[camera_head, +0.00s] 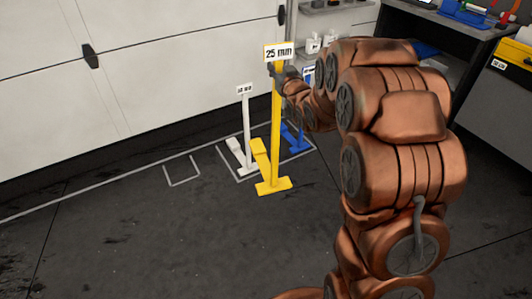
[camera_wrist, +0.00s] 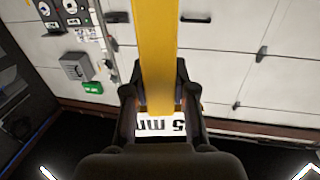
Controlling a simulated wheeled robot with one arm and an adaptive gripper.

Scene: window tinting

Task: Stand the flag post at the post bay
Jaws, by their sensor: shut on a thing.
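The yellow flag post (camera_head: 275,125) is upright, with a "25 mm" sign (camera_head: 279,53) on top and a yellow foot (camera_head: 273,187) below. My gripper (camera_head: 278,71) is shut on it just under the sign. In the wrist view the yellow post (camera_wrist: 157,50) runs between the fingers (camera_wrist: 157,100), and its sign (camera_wrist: 160,126) shows partly, upside down. The yellow foot is at the front edge of a white floor outline (camera_head: 236,178); I cannot tell whether it touches the floor. A smaller open outline (camera_head: 168,178) lies to the left, empty.
A white post (camera_head: 247,125) stands in the larger outline, left of and behind the yellow one. A blue post (camera_head: 293,138) stands behind right. The white garage door (camera_head: 120,80) is behind them. A workbench (camera_head: 455,25) is at the right. The floor in front is clear.

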